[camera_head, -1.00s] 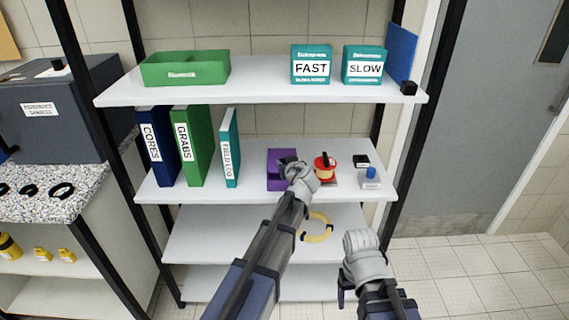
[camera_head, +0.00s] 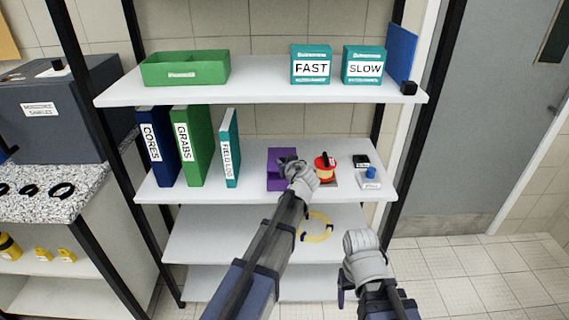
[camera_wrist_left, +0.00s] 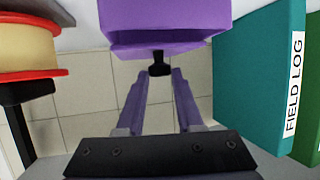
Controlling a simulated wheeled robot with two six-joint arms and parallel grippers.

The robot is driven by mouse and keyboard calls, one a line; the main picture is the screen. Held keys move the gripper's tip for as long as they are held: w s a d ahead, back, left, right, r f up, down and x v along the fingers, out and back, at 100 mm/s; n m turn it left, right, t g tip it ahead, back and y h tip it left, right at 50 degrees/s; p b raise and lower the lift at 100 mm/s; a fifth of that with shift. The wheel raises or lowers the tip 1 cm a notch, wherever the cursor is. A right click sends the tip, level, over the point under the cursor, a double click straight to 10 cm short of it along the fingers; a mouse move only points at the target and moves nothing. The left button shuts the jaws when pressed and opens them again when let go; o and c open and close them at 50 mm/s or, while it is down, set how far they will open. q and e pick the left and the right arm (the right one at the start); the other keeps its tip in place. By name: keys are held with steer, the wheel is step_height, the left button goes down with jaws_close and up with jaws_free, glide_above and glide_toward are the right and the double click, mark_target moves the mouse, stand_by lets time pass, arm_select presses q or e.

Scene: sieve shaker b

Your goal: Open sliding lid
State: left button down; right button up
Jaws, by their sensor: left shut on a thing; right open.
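The purple box (camera_head: 275,174) with the sliding lid sits on the middle shelf, partly hidden by my left gripper (camera_head: 287,165). In the left wrist view the purple box (camera_wrist_left: 150,18) fills the top centre. A small black knob (camera_wrist_left: 159,64) sticks out from it between the fingertips of my left gripper (camera_wrist_left: 158,73). The left gripper is shut on this knob. I cannot tell how far the lid has slid. My right gripper (camera_head: 343,290) is open and apart from the shelves, low in front of them on the right.
A red and yellow spool (camera_head: 324,168) stands close right of the purple box; a white block with a blue knob (camera_head: 370,177) is further right. A teal FIELD LOG binder (camera_head: 230,150) stands to the left. A yellow ring (camera_head: 317,237) lies on the shelf below.

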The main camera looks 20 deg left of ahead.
arm_select(q)
glide_toward(284, 150)
steer(key=w+a, duration=0.2)
steer(key=a, duration=0.1)
steer(key=shift+w+a+r, duration=0.1)
steer(key=shift+w, duration=0.05)
steer(key=c, duration=0.5)
jaws_free()
steer(key=shift+c, duration=0.2)
steer(key=p+v, duration=0.2)
steer(key=v, duration=0.5)
steer(key=shift+r+p, duration=0.15)
steer(key=shift+p, duration=0.25)
steer(key=shift+s, duration=0.45)
